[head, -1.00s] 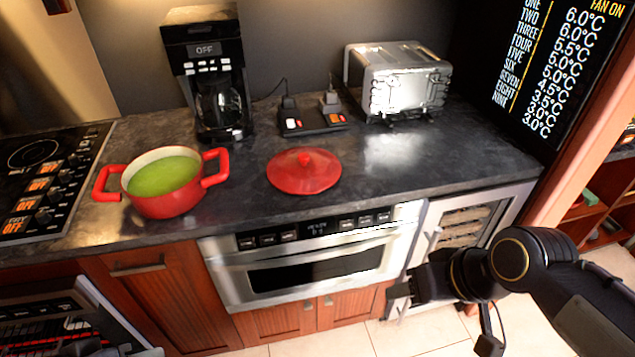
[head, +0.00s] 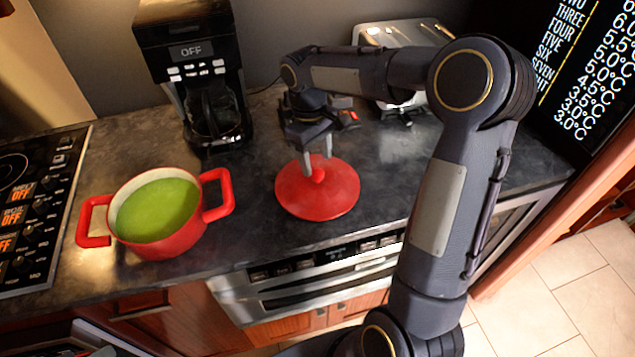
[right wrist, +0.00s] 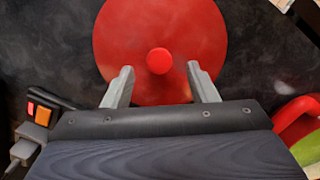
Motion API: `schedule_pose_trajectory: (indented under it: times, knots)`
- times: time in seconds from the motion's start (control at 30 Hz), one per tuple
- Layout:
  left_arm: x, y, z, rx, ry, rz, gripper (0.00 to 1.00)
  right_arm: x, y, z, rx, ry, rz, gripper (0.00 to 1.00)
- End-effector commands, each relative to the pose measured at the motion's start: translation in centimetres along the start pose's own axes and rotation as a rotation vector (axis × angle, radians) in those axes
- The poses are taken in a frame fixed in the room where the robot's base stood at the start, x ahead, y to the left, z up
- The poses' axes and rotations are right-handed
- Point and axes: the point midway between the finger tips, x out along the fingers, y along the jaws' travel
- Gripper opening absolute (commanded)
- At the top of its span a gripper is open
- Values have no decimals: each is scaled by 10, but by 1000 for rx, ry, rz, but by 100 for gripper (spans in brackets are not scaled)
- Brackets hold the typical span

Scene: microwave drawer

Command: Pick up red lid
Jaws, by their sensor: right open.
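The red lid (head: 318,199) lies flat on the dark countertop, with its round red knob (head: 317,175) in the middle facing up. My right gripper (head: 317,160) is over the lid, pointing down, its fingers open close to the knob. In the right wrist view the lid (right wrist: 160,30) fills the upper middle. The knob (right wrist: 160,61) shows between and slightly beyond the two fingertips of the open gripper (right wrist: 160,80), with gaps on both sides. I cannot tell whether the fingertips touch the lid. My left gripper is not in view.
A red pot (head: 158,244) with green contents stands left of the lid. A coffee maker (head: 200,75) stands behind it. A toaster (head: 405,50) stands at the back right, partly hidden by my right arm. A stove (head: 35,200) is at far left.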

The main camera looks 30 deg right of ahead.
Motion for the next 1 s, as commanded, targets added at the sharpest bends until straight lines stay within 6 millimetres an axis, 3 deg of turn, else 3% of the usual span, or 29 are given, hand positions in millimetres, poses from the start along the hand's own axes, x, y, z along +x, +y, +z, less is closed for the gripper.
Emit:
schedule_pose_trajectory:
  times: [0.3,0.6,1.0]
  knots:
    - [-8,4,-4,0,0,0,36,43,1,-4,0,-2,-1,53]
    - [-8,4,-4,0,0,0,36,47,1,-4,1,1,0,51]
    - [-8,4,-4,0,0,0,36,47,1,-4,1,1,0,0]
